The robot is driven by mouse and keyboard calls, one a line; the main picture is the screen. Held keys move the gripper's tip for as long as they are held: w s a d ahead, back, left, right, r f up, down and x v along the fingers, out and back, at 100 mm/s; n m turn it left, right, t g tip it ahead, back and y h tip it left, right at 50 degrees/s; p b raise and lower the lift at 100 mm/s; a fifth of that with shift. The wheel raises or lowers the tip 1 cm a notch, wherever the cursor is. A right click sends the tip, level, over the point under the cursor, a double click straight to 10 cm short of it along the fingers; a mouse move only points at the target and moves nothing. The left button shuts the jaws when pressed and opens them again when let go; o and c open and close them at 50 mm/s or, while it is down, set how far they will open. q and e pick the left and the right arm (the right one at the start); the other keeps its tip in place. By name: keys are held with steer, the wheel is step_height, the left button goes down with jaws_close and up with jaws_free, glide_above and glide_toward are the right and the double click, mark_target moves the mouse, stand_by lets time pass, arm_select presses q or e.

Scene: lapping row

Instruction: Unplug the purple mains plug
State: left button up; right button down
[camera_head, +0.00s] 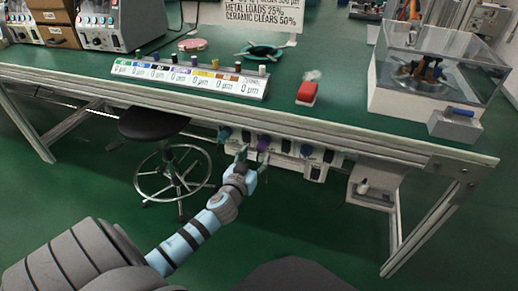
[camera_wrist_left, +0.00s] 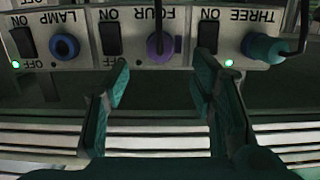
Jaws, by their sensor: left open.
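The purple mains plug (camera_head: 263,143) sits in the socket strip under the front edge of the bench. In the left wrist view, which shows the strip upside down, the purple plug (camera_wrist_left: 158,47) is in the socket marked FOUR, with a dark cord. My left gripper (camera_head: 254,162) is open just in front of the strip. In the left wrist view its fingers (camera_wrist_left: 162,85) stand apart to either side of the plug's line, with the plug beyond their tips and no visible contact. My right gripper is not in view.
A teal plug (camera_wrist_left: 262,48) with a cord sits at THREE and a blue one (camera_wrist_left: 65,46) at LAMP, close on either side. Rocker switches (camera_wrist_left: 110,38) lie between them. A stool (camera_head: 155,124) stands left of my arm. The bench top (camera_head: 345,115) overhangs the strip.

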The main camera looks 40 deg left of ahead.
mark_target(260, 149)
arm_select(q)
steer(key=b+x, duration=0.1)
steer(key=x, duration=0.4)
steer(key=shift+w+a+f, duration=0.1)
steer(key=shift+w+f, duration=0.05)
steer(key=shift+w, duration=0.05)
steer(key=shift+w+a, duration=0.1)
steer(key=shift+w, duration=0.3)
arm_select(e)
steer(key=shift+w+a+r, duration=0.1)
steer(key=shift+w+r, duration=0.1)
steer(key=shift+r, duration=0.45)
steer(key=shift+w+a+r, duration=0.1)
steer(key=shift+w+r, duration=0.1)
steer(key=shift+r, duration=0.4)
arm_select(q)
jaws_close()
steer(key=shift+f+v, duration=0.2)
steer(key=shift+v, duration=1.15)
steer(key=shift+f+v, duration=0.15)
steer(key=shift+v, duration=0.85)
steer(key=shift+f+v, duration=0.15)
steer(key=shift+v, duration=0.85)
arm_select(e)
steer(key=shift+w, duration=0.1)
